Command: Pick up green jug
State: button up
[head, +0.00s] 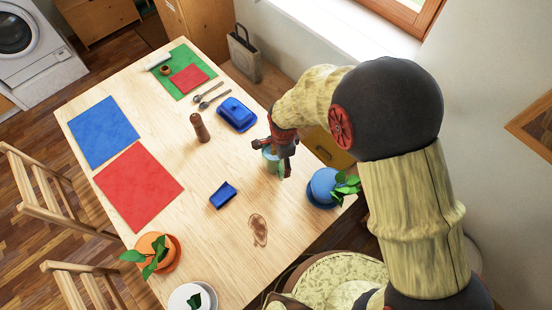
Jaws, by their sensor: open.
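A pale green jug (271,164) stands near the right edge of the wooden table (180,225). My gripper (279,157) is directly over it, pointing down, with its fingers at the jug's top and side. The gripper is open. Parts of the jug are hidden behind the fingers, and I cannot tell whether they touch it.
A blue butter dish (237,113) and a brown pepper mill (200,127) stand left of the jug. A blue pot with a plant (324,186) is close on its right. A small blue container (223,195) lies nearer. The table between holds free room.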

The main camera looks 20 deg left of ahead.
aim_at(280, 167)
jog(key=f, duration=0.7)
jog(key=shift+a+f+b, duration=0.25)
jog(key=shift+f+b, duration=0.05)
jog(key=shift+d, duration=0.1)
grip_shut()
dwell(0.7)
